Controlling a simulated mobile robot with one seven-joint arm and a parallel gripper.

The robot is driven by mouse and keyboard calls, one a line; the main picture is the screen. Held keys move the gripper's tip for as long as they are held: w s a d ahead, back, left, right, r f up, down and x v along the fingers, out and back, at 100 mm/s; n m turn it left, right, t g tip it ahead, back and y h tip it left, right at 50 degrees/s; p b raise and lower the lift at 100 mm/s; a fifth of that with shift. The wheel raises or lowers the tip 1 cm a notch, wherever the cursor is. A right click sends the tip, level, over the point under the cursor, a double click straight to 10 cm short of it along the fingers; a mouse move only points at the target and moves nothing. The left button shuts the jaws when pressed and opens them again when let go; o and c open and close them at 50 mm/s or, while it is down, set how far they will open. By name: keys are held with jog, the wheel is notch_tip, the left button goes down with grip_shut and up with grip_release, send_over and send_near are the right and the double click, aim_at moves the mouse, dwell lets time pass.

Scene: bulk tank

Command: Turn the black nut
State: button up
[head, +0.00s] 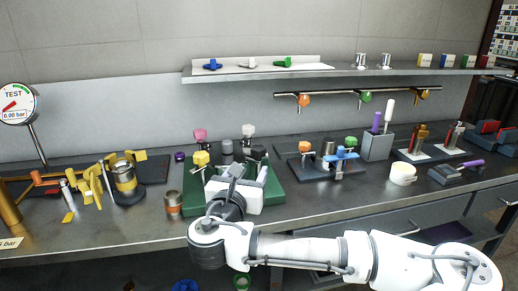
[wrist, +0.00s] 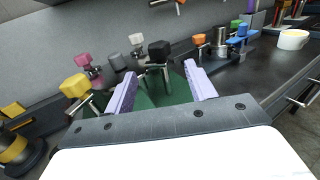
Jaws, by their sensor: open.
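The black nut (wrist: 159,50) is a dark block-shaped knob on a metal stem, standing over a green base plate (wrist: 155,98). In the head view the black nut (head: 259,152) shows just beyond my gripper, partly crowded by its neighbours. My gripper (wrist: 160,71) is open, with its two pale lavender fingers apart and nothing between them. In the wrist view the black nut appears between and beyond the fingertips, apart from them. In the head view my gripper (head: 249,172) is over the green base, on the near side of the nut.
Yellow (wrist: 75,86), pink (wrist: 83,60) and white (wrist: 136,39) knobs stand on the same base, left of the black nut. A dark stand with orange, green and blue fittings (head: 340,154) is to the right. A metal can (head: 173,202) stands left of the base.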

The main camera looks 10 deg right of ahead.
aim_at(260, 148)
jog(key=p+x, duration=0.2)
jog(key=x, duration=1)
jog(key=shift+w+d, duration=0.1)
jog(key=shift+w, duration=0.3)
jog(key=c, duration=1)
